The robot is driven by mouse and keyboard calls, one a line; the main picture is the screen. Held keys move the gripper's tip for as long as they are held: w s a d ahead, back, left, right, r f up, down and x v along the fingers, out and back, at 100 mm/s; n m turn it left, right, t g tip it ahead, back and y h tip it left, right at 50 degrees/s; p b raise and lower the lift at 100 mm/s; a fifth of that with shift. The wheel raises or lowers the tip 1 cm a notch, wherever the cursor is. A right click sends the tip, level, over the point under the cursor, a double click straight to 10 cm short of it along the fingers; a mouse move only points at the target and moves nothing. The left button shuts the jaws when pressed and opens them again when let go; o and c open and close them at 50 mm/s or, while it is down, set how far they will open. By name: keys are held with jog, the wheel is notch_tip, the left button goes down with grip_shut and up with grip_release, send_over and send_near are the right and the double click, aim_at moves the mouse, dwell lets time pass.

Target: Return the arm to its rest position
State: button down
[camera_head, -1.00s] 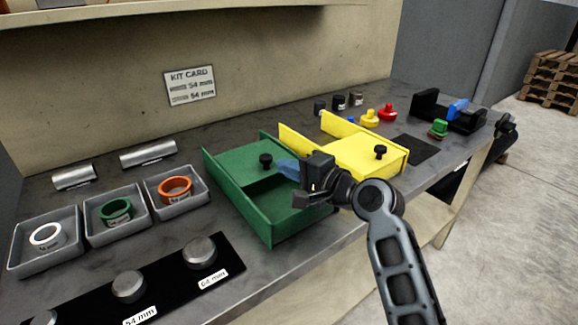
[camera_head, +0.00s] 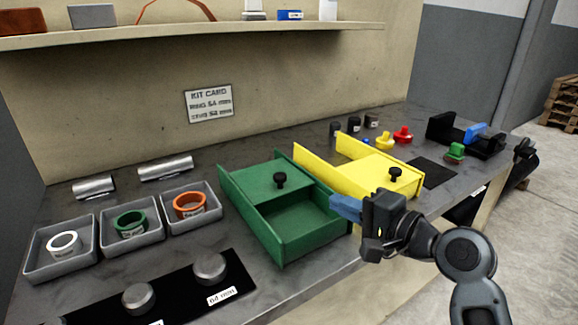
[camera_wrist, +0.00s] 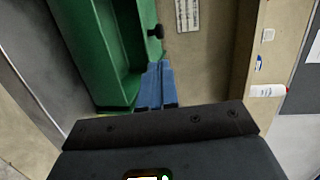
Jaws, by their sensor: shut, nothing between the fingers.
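My gripper (camera_head: 347,208) is at the bench's front edge, beside the right front corner of the green tray (camera_head: 283,249). Its blue fingers are together with nothing between them. In the wrist view the shut fingers (camera_wrist: 155,86) point toward the kit card, with the green tray (camera_wrist: 115,55) to their left. The arm comes in from the lower right of the head view. Whether the fingers touch the tray wall cannot be told.
A yellow tray (camera_head: 372,172) with a black knob stands right behind the gripper. Grey bins (camera_head: 157,238) hold white, green and orange rings at left. A black strip (camera_head: 172,298) with metal discs lies in front.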

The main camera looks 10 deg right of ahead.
jog(key=s+d+f+n+h, duration=0.1)
jog(key=s+f+n+h, duration=0.15)
jog(key=s+f, duration=0.6)
jog(key=s+d+f+n+h, duration=0.1)
jog(key=s+f+h, duration=0.4)
jog(key=s, duration=0.6)
jog(key=s+a+r+n, duration=0.1)
jog(key=s+r+n, duration=0.2)
jog(key=s, duration=0.8)
jog(key=s+r+n, duration=0.3)
jog(key=s+n, duration=0.3)
jog(key=s, duration=0.6)
jog(key=shift+s+a, duration=0.3)
jog(key=shift+a, duration=0.05)
